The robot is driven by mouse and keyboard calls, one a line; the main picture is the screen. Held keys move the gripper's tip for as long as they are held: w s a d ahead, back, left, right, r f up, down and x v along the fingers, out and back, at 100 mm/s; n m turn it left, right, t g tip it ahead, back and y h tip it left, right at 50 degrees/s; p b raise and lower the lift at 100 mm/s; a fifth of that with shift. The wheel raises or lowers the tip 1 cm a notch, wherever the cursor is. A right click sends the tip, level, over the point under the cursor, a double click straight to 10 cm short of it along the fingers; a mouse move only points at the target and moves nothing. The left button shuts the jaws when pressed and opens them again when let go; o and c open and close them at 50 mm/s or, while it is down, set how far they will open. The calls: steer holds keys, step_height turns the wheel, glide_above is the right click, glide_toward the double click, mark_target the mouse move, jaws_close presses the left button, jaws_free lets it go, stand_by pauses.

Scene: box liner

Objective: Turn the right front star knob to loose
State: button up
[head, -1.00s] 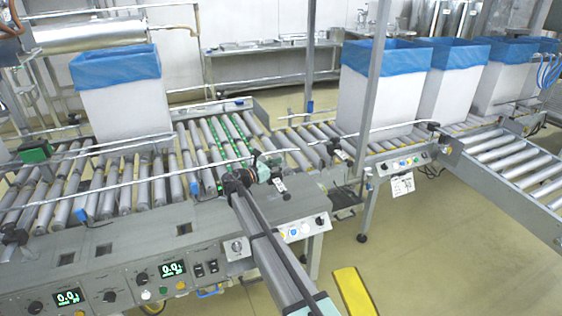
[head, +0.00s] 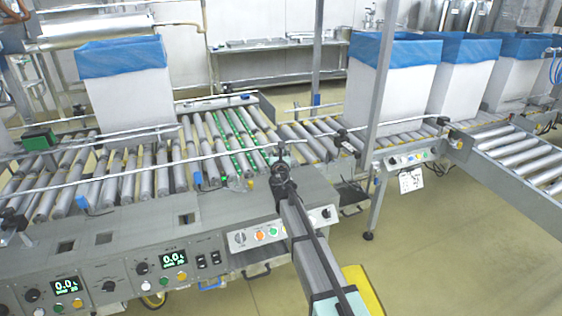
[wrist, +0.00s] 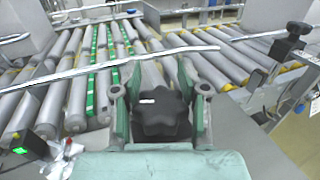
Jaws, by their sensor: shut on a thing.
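The black star knob (wrist: 162,116) shows in the wrist view between the two green fingers of my gripper (wrist: 163,100). The fingers are shut on it, one at each side. A small white mark shows on the knob's top. In the head view my gripper (head: 281,168) is at the front right corner of the roller conveyor, by the end of the guide rail. There my own wrist hides most of the knob and fingers.
A pale guide rail (wrist: 125,61) runs behind the gripper over the rollers. Another black knob (wrist: 298,31) stands on a clamp at the right. Control panels (head: 135,275) line the front edge. Boxes with blue liners (head: 124,95) stand on the conveyors.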

steer(key=n+y+b, duration=0.2)
steer(key=y+b, duration=0.1)
steer(key=f+n+g+y+b, duration=0.1)
steer(key=b, duration=0.1)
steer(key=shift+s+a+y, duration=0.15)
steer(key=shift+a+y, duration=0.15)
steer(key=shift+c, duration=0.3)
steer(key=shift+a+r+n+g+y+b, duration=0.1)
steer(key=shift+a+n+g+y+b, duration=0.1)
steer(key=shift+n+g+y+b, duration=0.8)
steer(key=n+y, duration=0.1)
steer(key=n+g+y, duration=0.1)
steer(key=y, duration=0.1)
steer(key=shift+s+a+r+g+b, duration=0.15)
steer(key=shift+a+r+g+b, duration=0.05)
steer(key=shift+g+b, duration=0.1)
steer(key=shift+s+a+n+g+y, duration=0.15)
steer(key=shift+s+n+g+y, duration=0.05)
steer(key=shift+n+g+y, duration=0.8)
steer(key=o, duration=0.9)
steer(key=shift+r, duration=0.1)
